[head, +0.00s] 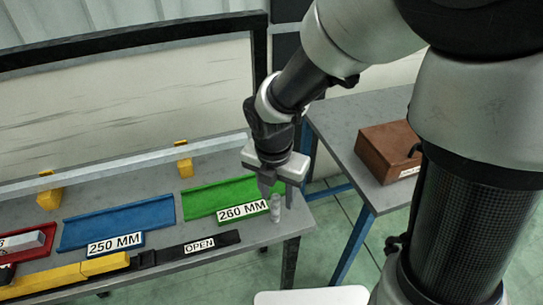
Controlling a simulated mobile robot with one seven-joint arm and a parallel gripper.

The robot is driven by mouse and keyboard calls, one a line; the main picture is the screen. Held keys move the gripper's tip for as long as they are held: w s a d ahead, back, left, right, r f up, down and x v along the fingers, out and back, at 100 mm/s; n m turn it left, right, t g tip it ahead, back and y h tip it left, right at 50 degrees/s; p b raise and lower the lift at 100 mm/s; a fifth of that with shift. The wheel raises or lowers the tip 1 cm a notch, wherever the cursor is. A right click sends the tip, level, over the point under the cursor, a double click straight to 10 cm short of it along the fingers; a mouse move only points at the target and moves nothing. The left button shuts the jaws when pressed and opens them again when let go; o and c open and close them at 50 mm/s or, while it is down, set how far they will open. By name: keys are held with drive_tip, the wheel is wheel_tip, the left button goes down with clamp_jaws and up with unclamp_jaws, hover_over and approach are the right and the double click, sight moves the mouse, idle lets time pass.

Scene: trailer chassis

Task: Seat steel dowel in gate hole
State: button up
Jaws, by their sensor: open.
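A small grey cylinder (276,208), which looks like the steel dowel, stands upright near the right front corner of the grey bench. My gripper (268,187) points down just above it and slightly to its left, with its jaws open. The small view does not show whether the fingers touch the dowel or are around it. A black bar labelled OPEN (199,246), perhaps the gate, lies along the bench's front edge to the left of the dowel. I cannot make out a hole in it.
A green tray labelled 260 MM (215,195) lies behind the dowel. A blue tray labelled 250 MM (120,221) and a red tray (47,229) with a grey bar are farther left. A brown box (382,152) stands on another table.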

sight(276, 206)
drive_tip(key=f, duration=0.1)
drive_tip(key=f+b, duration=0.1)
drive_tip(key=f, duration=0.3)
drive_tip(key=shift+w+f, duration=0.2)
drive_tip(key=shift+w, duration=0.1)
clamp_jaws()
